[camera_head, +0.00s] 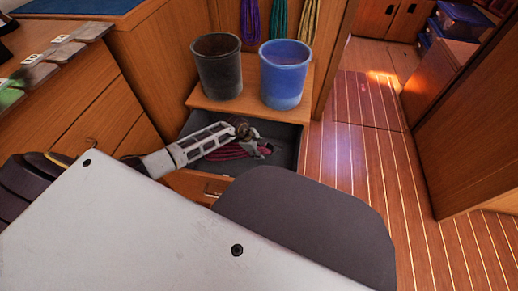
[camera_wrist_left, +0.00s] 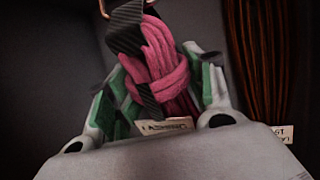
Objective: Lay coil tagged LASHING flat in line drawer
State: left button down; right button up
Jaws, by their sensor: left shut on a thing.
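The line drawer (camera_head: 285,135) is pulled open under the wooden shelf, with a dark grey inside. A magenta coil (camera_head: 226,153) shows inside the drawer outline, partly hidden by my left arm. My left gripper (camera_head: 258,149) is over the drawer and shut on this coil. In the left wrist view the coil (camera_wrist_left: 165,62) is bunched between the green-padded fingers (camera_wrist_left: 158,92), with a black strap around it. A pale tag (camera_wrist_left: 165,126) hangs at the coil; its lettering is too small to read surely. I cannot tell whether the coil touches the drawer floor. My right gripper is not in view.
A dark bucket (camera_head: 218,68) and a blue bucket (camera_head: 285,75) stand on the shelf above the drawer. Purple, green and yellow coils (camera_head: 278,20) hang behind. Brown strands (camera_wrist_left: 262,60) and another pale tag (camera_wrist_left: 280,133) show at the wrist view's right.

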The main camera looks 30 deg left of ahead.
pick_arm(q)
jog(key=shift+f, duration=0.7)
jog(key=c, duration=0.5)
grip_release()
jog(key=shift+c, duration=0.2)
jog(key=shift+o, duration=0.5)
jog(key=shift+f, duration=0.1)
jog(key=shift+v, duration=6.05)
